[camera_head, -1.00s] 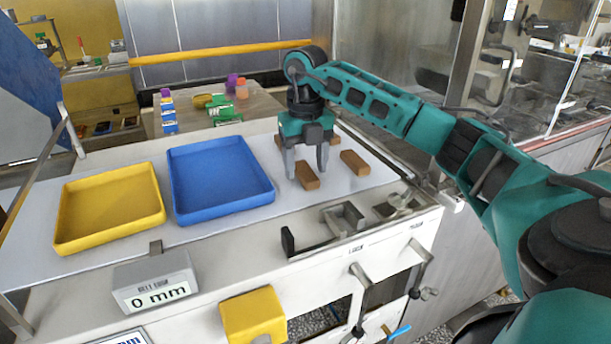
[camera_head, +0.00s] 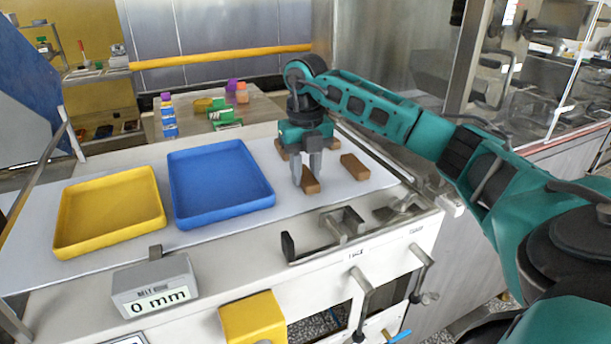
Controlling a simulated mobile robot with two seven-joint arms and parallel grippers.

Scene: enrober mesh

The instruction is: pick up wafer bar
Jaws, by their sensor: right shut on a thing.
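Several brown wafer bars lie on the light belt surface (camera_head: 232,223). One wafer bar (camera_head: 311,187) is between the fingertips of my right gripper (camera_head: 306,178), which is shut on it from above. The bar's near end sticks out below the fingers; whether it is clear of the belt I cannot tell. Another wafer bar (camera_head: 355,167) lies to the right, apart from the gripper. More brown bars (camera_head: 333,146) show behind the gripper, partly hidden by it. My left gripper is not in view.
A blue tray (camera_head: 220,210) and a yellow tray (camera_head: 110,244) stand left of the bars. Metal brackets (camera_head: 335,224) sit at the front edge, near a grey box (camera_head: 155,285) reading 0 mm. Coloured items (camera_head: 222,112) stand on a table behind.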

